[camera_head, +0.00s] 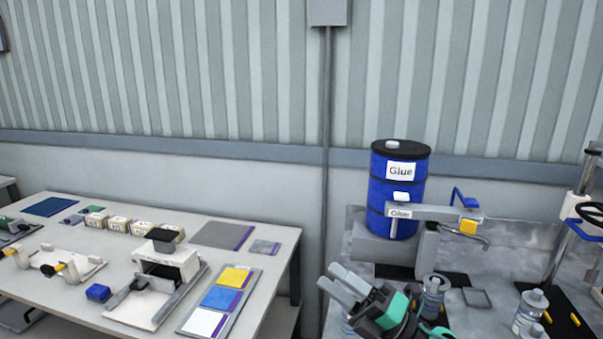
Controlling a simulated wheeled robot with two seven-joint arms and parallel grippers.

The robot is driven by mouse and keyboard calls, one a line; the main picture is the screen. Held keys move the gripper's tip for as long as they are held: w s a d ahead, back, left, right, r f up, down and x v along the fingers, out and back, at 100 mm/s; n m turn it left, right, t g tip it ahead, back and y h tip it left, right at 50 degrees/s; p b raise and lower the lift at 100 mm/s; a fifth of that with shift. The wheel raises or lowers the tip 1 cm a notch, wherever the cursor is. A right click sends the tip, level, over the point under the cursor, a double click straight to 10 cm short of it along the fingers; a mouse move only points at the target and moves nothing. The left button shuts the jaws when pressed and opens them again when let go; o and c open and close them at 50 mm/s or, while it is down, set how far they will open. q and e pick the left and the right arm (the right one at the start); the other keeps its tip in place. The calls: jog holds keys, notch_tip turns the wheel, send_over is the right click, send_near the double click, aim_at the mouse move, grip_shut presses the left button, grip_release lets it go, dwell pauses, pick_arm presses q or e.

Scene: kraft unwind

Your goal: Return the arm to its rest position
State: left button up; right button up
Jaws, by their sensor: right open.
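My right gripper (343,287) shows at the bottom, right of centre, with grey fingers and a black and teal body. Its fingers are apart and nothing shows between them. It is in front of the grey metal bench, left of a clear bottle (433,293) that it partly overlaps in the picture. Whether it touches the bottle I cannot tell. My left gripper is not in view.
A blue glue drum (408,172) and a dispenser arm (435,213) stand at the bench's back. Another bottle (530,309) and a press (580,205) are at the right. The left table (60,315) holds fixtures, boxes and coloured sheets. A gap separates table and bench.

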jog(key=s+d+f+m+t+h, duration=0.2)
jog(key=d+f+m+h, duration=0.5)
jog(key=f+m+h, duration=0.5)
jog(key=s+d+f+m+t+h, duration=0.1)
jog(key=d+f+m+t+h, duration=0.2)
jog(key=d+f+m+h, duration=0.85)
jog(key=s+a+f+m+g+y, duration=0.15)
jog(key=s+f+m+g, duration=0.35)
jog(key=s, duration=0.7)
jog(key=s+f+m+g+y, duration=0.2)
jog(key=s+f+m+g, duration=0.2)
jog(key=s+f+g, duration=0.55)
notch_tip(320, 180, down, 27)
jog(key=s+t, duration=0.1)
jog(key=s, duration=0.1)
jog(key=s+d+f+g, duration=0.1)
jog(key=s+d+f, duration=0.2)
jog(key=s+f, duration=1.6)
jog(key=shift+s+f+n+h, duration=0.15)
jog(key=shift+f+n+h, duration=0.25)
jog(key=shift+f, duration=0.55)
